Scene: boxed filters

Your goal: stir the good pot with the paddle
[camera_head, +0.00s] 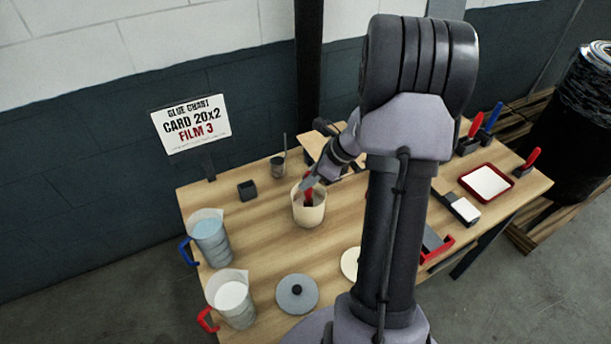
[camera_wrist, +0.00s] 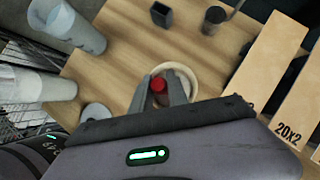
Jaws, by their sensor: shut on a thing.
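A cream pot (camera_head: 308,213) stands open and upright on the wooden table; it is the only large open pot I see, and nothing visible marks it as good. My gripper (camera_head: 309,187) is over its mouth, shut on a red-handled paddle (camera_head: 308,198). In the wrist view the round red handle end (camera_wrist: 158,84) sits between the two fingers of my gripper (camera_wrist: 160,91), inside the outline of the pot rim (camera_wrist: 188,72). The paddle's lower end is hidden in the pot. The pot's contents are not clearly visible.
A blue-handled jug (camera_head: 211,240) and red-handled jug (camera_head: 232,300) stand left. A grey lid (camera_head: 297,294) lies in front; a pale lid (camera_head: 349,264) is partly behind my arm. A small dark box (camera_head: 247,190) and tin (camera_head: 278,168) stand behind. A red tray (camera_head: 487,182) is right.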

